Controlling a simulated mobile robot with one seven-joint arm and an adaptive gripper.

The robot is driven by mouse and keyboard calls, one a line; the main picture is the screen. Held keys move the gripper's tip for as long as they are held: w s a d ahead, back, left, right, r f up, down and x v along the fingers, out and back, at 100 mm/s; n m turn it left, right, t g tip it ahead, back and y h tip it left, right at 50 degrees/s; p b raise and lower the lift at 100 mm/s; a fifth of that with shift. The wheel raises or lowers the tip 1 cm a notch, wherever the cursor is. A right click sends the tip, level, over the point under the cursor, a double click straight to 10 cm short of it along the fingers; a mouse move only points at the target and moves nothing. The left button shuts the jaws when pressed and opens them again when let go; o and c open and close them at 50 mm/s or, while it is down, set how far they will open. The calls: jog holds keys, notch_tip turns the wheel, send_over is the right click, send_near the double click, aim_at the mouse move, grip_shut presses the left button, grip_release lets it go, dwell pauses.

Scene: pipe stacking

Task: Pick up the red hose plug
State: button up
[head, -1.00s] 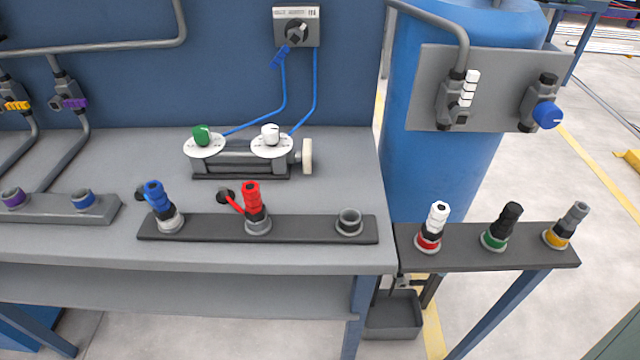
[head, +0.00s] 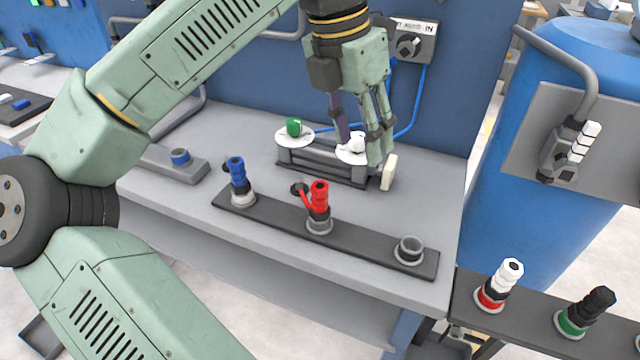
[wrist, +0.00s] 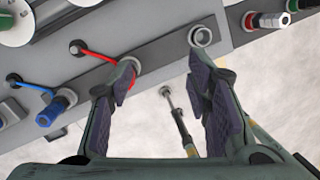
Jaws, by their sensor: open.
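The red hose plug (head: 319,198) stands upright in the middle socket of a dark rail on the bench, with a red strap to a black cap (head: 299,188). In the wrist view only its red strap (wrist: 98,54) and a bit of red by the left finger show; that finger hides most of it. My gripper (head: 362,158) is open and empty, above the bench behind the rail and to the right of the red plug. In the wrist view its two fingers (wrist: 165,90) are spread wide with nothing between them.
A blue plug (head: 238,175) stands left of the red one, and an empty socket (head: 410,250) is at the rail's right end. A valve block with a green knob (head: 294,127) lies behind. White (head: 500,280) and black (head: 590,307) plugs stand on the right shelf.

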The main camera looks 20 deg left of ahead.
jog(key=n+g+y, duration=0.1)
jog(key=n+y, duration=0.1)
send_over(320, 186)
jog(key=shift+d+f, duration=0.1)
jog(key=shift+f, duration=0.5)
notch_tip(320, 186, down, 5)
jog(key=shift+r, duration=0.15)
jog(key=shift+f+p, duration=0.9)
jog(key=shift+f, duration=2)
grip_shut()
